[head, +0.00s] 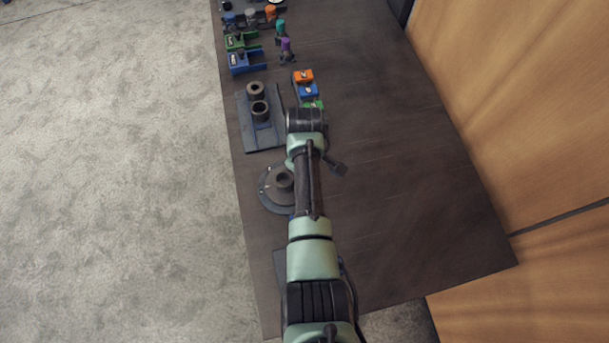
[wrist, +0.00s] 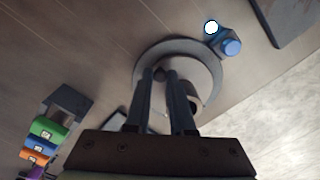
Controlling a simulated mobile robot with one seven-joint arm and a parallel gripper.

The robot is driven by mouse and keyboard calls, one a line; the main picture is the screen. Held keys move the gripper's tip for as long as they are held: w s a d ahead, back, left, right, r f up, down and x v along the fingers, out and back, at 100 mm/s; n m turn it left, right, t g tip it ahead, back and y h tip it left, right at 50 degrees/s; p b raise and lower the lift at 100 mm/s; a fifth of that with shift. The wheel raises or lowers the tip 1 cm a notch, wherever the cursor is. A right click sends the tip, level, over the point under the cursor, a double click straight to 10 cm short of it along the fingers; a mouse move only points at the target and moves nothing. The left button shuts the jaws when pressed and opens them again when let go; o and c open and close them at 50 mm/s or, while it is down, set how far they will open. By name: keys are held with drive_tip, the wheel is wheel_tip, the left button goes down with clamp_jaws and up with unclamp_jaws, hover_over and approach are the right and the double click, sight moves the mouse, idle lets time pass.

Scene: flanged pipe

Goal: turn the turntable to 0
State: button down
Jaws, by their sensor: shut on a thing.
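The turntable is a round grey disc (head: 270,200) near the table's left edge in the head view, partly covered by my arm. A short dark hollow cylinder (head: 284,180) stands on it. In the wrist view the turntable (wrist: 205,58) lies under my fingertips. My gripper (wrist: 160,75) reaches over the disc with its two fingers close together, shut on a part of the turntable; the gripped part is too small and dark to make out. In the head view my arm hides the fingers. I cannot read any angle marks.
A blue button (wrist: 231,47) and a white round spot (wrist: 211,27) sit beside the disc. A dark plate with two hollow cylinders (head: 258,110) lies beyond it. Orange, blue and green blocks (head: 307,90) stand nearby. The table's right side (head: 420,200) is clear.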

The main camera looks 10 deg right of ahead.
drive_tip(key=shift+w+r+n, duration=0.1)
drive_tip(key=shift+w+n, duration=0.3)
drive_tip(key=shift+n, duration=0.4)
drive_tip(key=c, duration=0.8)
unclamp_jaws()
drive_tip(key=shift+o, duration=0.2)
drive_tip(key=shift+s, duration=0.1)
wheel_tip(320, 180, up, 13)
drive_tip(key=b, duration=0.1)
